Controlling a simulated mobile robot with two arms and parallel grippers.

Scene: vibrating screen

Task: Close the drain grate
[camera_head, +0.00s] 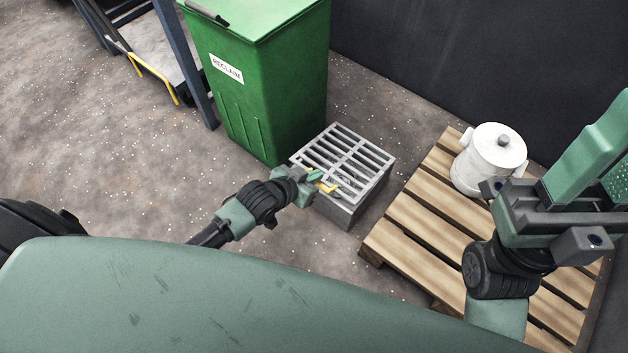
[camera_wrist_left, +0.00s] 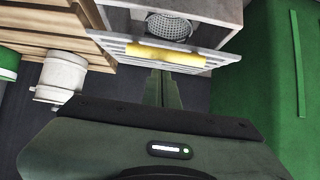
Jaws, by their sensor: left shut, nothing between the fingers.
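The drain box (camera_head: 338,212) is a grey block on the floor with a slatted metal grate (camera_head: 352,158) at its top. A yellow handle (camera_head: 327,187) is on the grate's near edge, and the handle also shows in the left wrist view (camera_wrist_left: 165,54). In that view, the grate (camera_wrist_left: 200,59) stands at an angle to the box, and a round perforated strainer (camera_wrist_left: 169,27) is visible inside. My left gripper (camera_head: 312,175) is shut and empty beside the handle; whether it touches is unclear. My right gripper (camera_head: 590,150) is raised at the right; its finger gap is unclear.
A green bin (camera_head: 262,90) labelled RECLAIM stands behind and left of the drain box. A wooden pallet (camera_head: 425,215) with a white canister (camera_head: 487,165) lies to the right. A dark wall (camera_head: 450,60) closes the back. The floor at left is mostly free.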

